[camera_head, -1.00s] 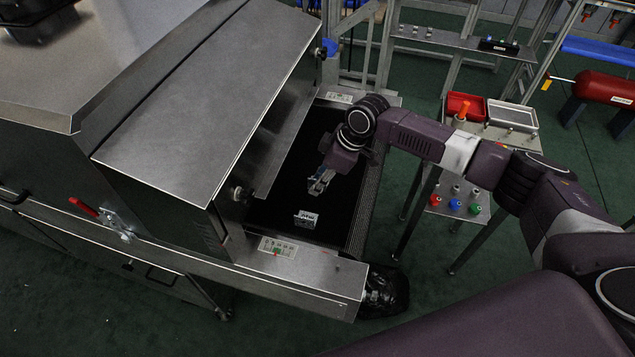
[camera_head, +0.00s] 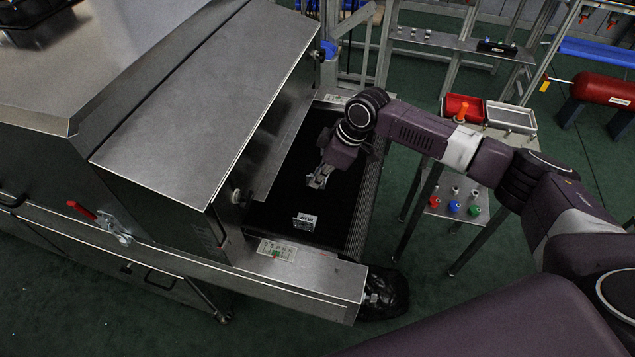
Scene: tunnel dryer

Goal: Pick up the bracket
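The bracket (camera_head: 303,222) is a small light-coloured piece with dark marks on its face. It lies on the black belt (camera_head: 275,213) of the tunnel dryer, near the belt's front end. My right gripper (camera_head: 316,183) is over the belt, beyond the bracket and slightly to its right, apart from it. Its fingers point down and look empty, but they are too small and dark to tell whether they are open or shut. My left gripper is not in view.
The dryer's metal hood (camera_head: 200,110) rises left of the belt. A metal front panel with controls (camera_head: 300,268) borders the belt's near end.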

